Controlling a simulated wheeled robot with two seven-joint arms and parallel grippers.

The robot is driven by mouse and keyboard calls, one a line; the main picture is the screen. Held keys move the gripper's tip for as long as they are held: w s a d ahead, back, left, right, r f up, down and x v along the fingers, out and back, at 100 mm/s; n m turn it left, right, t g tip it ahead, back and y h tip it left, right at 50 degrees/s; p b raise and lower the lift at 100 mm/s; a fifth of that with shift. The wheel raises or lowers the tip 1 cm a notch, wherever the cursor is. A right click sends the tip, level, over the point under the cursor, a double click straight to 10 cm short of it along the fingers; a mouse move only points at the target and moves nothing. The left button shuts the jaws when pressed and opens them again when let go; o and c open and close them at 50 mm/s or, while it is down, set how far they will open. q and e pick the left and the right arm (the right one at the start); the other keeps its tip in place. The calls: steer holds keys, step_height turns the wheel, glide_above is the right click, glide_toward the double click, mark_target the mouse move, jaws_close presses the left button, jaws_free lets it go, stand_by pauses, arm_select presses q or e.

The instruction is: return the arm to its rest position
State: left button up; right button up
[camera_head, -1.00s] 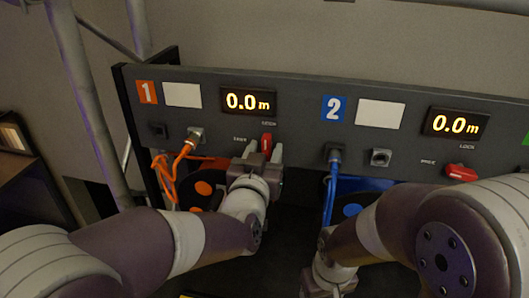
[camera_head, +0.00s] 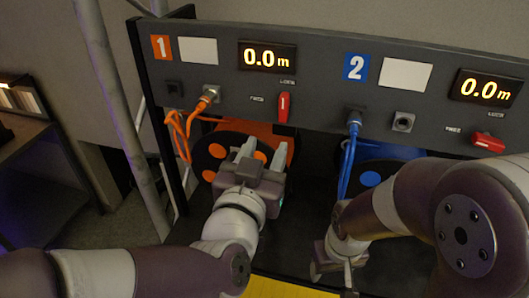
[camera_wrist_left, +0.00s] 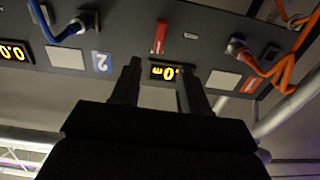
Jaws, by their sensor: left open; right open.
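My left gripper (camera_head: 263,152) is open and empty, below and in front of the red lock lever of channel 1 (camera_head: 283,107). That lever stands upright on the dark panel (camera_head: 330,100) and is apart from the fingers. In the left wrist view the panel appears upside down, with the open fingers (camera_wrist_left: 158,72) in front of it and the red lever (camera_wrist_left: 160,37) beyond them. My right gripper (camera_head: 335,262) is low at the centre right of the head view, partly hidden by its angle, and holds nothing visible.
An orange cable (camera_head: 175,125) and a blue cable (camera_head: 350,155) are plugged into the panel and hang down. Orange and blue reels sit below. A second red lever (camera_head: 488,142) lies tilted at right. A metal truss pole (camera_head: 112,95) stands at left, a shelf beyond.

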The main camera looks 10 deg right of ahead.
arm_select(q)
steer(key=s+f+m+g, duration=0.1)
steer(key=s+f+g, duration=0.1)
steer(key=f+g, duration=0.35)
steer(key=s+f+m+g, duration=0.1)
steer(key=s+f+g, duration=0.2)
steer(key=f, duration=0.6)
steer(key=s+a+f+n+g+y, duration=0.1)
steer(key=a+f+n+g+y, duration=0.1)
steer(key=a, duration=0.6)
steer(key=s+a+f+n+g+y, duration=0.1)
steer(key=a+f+n+g+y, duration=0.1)
steer(key=a+f, duration=0.3)
steer(key=s+a+f+n+g+y, duration=0.1)
steer(key=a+f+n+g+y, duration=0.1)
steer(key=a, duration=0.9)
step_height(320, 180, down, 2)
steer(key=shift+s+f+g+y, duration=0.1)
steer(key=shift+s+g+y, duration=0.3)
steer(key=shift+y, duration=0.2)
steer(key=shift+w, duration=0.1)
